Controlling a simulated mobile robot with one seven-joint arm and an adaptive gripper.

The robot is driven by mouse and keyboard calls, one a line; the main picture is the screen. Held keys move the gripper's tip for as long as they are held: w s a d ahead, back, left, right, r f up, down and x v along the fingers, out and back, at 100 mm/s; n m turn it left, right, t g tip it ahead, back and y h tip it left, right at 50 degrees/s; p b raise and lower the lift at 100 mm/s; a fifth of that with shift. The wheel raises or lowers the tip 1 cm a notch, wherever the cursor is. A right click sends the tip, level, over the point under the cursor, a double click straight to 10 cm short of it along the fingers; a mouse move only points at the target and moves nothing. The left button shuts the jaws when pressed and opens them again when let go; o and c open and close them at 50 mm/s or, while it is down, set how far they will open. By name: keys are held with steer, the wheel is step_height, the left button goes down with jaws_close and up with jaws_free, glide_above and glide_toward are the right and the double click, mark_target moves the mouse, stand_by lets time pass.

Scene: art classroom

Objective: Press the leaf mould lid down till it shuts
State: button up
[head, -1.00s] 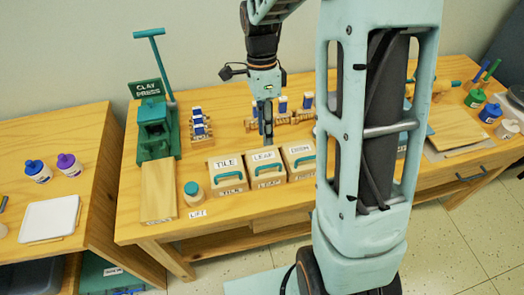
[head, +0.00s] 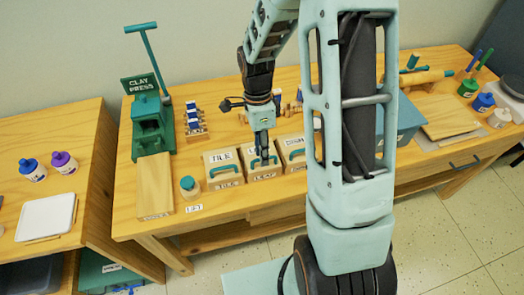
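The leaf mould (head: 247,157) is the middle of three wooden boxes on the long table in the head view, marked LEAF on its front. Its lid has a pale top and a teal handle, partly hidden by my gripper (head: 264,160). My gripper points down at the lid close to the handle. Its dark fingers look together as one narrow shape, with nothing seen between them. I cannot tell whether the fingertips touch the lid, or whether the lid is fully down.
The tile mould (head: 223,168) stands close on the left and another lidded mould (head: 292,152) close on the right. A teal-capped jar (head: 190,188), a wooden board (head: 155,185) and the green clay press (head: 152,125) are farther left. My arm hides part of the table.

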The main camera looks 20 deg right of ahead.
jaws_close()
steer(key=shift+r, duration=0.1)
steer(key=shift+w+r+g+p, duration=0.8)
steer(key=shift+g+p, duration=0.2)
steer(key=shift+p, duration=0.2)
steer(key=shift+w+r, duration=0.4)
steer(key=shift+w, duration=0.2)
steer(key=shift+o, duration=0.4)
jaws_free()
steer(key=shift+w, duration=0.1)
